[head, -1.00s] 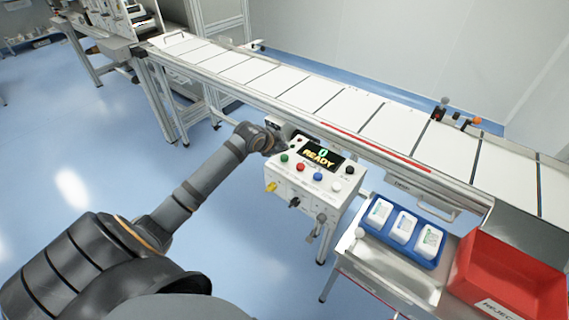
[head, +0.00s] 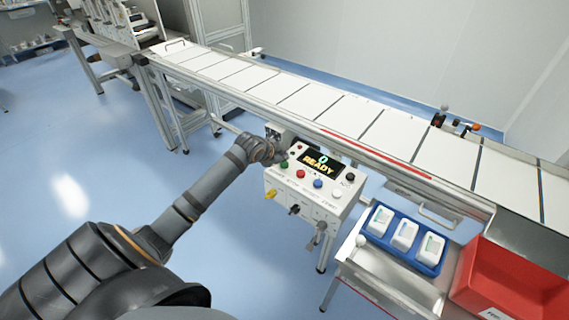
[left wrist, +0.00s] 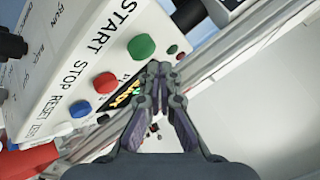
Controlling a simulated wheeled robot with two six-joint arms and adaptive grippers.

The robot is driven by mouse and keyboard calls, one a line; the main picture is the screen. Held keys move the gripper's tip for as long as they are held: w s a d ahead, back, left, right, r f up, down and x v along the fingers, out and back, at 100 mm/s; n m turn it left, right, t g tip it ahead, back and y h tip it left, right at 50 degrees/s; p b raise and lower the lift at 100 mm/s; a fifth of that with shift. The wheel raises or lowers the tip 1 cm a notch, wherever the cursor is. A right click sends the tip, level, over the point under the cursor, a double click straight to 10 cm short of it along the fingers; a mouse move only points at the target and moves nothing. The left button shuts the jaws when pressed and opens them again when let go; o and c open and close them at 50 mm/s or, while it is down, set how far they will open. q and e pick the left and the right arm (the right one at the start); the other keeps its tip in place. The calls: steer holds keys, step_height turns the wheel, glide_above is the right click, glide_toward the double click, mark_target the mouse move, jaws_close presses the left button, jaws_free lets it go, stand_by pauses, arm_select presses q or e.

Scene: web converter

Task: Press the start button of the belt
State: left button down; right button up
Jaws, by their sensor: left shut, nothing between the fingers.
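The control box (head: 310,188) stands in front of the belt (head: 310,101), with a lit display (head: 320,161) reading 0 and READY. The green START button (head: 283,166) is at the left of its button row. It shows large in the left wrist view (left wrist: 141,47), with the red STOP button (left wrist: 105,83) and blue RESET button (left wrist: 80,109) beyond it. My left gripper (head: 283,155) is at the box's upper left edge. In the wrist view its closed fingertips (left wrist: 159,68) appear just beside the green button; contact cannot be told. My right gripper is out of view.
A blue tray (head: 388,247) with white packs and a red reject bin (head: 515,278) stand right of the control box. Black, yellow and grey knobs sit on the box's front. The floor at left (head: 110,150) is clear.

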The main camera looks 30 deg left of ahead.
arm_select(q)
steer(key=shift+f, duration=0.1)
stand_by(0.5)
steer(key=shift+f, duration=0.3)
